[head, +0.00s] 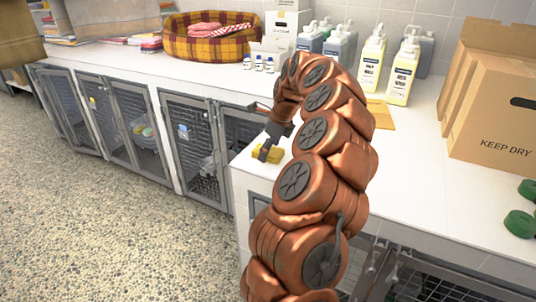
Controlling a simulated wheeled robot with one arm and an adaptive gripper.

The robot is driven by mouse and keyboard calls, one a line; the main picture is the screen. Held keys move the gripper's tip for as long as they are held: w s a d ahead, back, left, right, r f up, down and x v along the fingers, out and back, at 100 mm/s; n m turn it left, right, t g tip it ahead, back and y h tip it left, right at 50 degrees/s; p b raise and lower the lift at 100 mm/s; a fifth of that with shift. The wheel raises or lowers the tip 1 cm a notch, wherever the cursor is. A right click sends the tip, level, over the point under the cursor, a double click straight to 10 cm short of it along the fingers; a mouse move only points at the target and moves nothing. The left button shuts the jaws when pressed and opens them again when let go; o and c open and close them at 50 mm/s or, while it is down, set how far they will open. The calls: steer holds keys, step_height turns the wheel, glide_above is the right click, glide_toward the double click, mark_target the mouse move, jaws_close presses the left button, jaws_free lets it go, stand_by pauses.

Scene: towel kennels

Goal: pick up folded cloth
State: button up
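A small folded yellow cloth (273,155) lies on the white counter near its front edge, at the inner corner. My gripper (263,148) points down right at the cloth, and a dark finger overlaps its left part. My copper arm arches over the counter and hides part of the gripper. I cannot tell whether the fingers are closed on the cloth or apart around it. The cloth appears to rest on the counter.
A plaid pet bed (208,45) holds pink cloths at the back. Small bottles (258,63) and large labelled bottles (372,60) stand behind my arm. A cardboard box (497,120) and green objects (521,222) are at right. Wire-door kennels (190,145) line the counter's front.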

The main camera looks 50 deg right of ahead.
steer(key=shift+f+b, duration=0.2)
steer(key=shift+b, duration=0.2)
steer(key=shift+c, duration=0.4)
steer(key=c, duration=1.1)
steer(key=shift+o, duration=0.2)
steer(key=shift+r, duration=0.15)
steer(key=shift+r+p, duration=0.35)
steer(key=shift+p, duration=0.45)
steer(key=shift+b, duration=0.5)
steer(key=shift+r+b, duration=0.55)
steer(key=shift+r, duration=0.9)
steer(key=s+a+r+b, duration=0.1)
steer(key=s+a+b, duration=0.4)
steer(key=s, duration=0.9)
steer(key=a, duration=0.2)
steer(key=shift+a+r, duration=0.3)
steer(key=shift+a, duration=0.05)
